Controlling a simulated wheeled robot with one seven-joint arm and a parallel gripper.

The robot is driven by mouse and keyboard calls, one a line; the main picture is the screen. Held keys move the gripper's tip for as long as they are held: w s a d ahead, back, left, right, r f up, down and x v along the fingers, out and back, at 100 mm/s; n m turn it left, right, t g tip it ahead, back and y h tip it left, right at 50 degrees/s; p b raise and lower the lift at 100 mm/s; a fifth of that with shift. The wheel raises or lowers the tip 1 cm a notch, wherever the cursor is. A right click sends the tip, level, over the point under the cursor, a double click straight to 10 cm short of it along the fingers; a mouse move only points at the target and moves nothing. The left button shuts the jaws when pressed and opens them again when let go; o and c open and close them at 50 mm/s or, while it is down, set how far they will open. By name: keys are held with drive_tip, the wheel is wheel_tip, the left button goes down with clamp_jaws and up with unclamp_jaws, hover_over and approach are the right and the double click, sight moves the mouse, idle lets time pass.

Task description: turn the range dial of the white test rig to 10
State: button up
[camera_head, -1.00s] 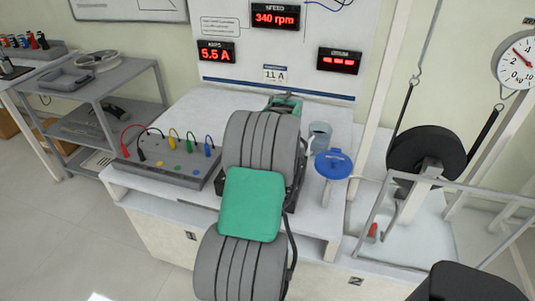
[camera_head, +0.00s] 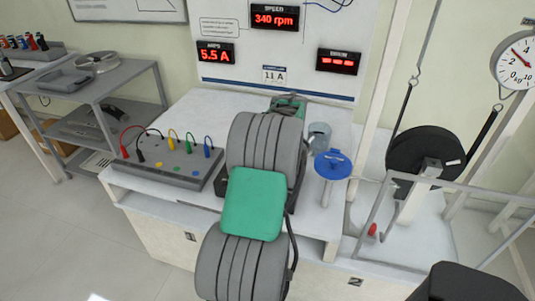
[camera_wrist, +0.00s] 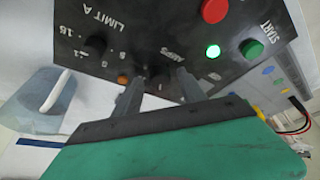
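The white test rig (camera_head: 340,210) is a white bench with an upright back panel. In the wrist view its dark control panel (camera_wrist: 235,25) fills the top, seen tilted. A black knob (camera_wrist: 95,45) sits beside the words LIMIT A and several numbers. A second dark knob (camera_wrist: 160,72) lies between my fingertips, near the word AMPS; its pointer and setting are unreadable. My gripper (camera_wrist: 160,80) has its two grey fingers apart at this knob. I cannot tell whether they touch it. In the head view my arm hides the dark panel and the fingers.
A blue-topped stand (camera_head: 333,163) and a grey cup (camera_head: 319,135) stand right of my arm. A terminal box with cables (camera_head: 170,165) lies left.

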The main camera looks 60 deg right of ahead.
drive_tip(key=v, duration=0.7)
drive_tip(key=shift+r, duration=0.35)
drive_tip(key=shift+s+a, duration=0.1)
drive_tip(key=shift+s, duration=0.05)
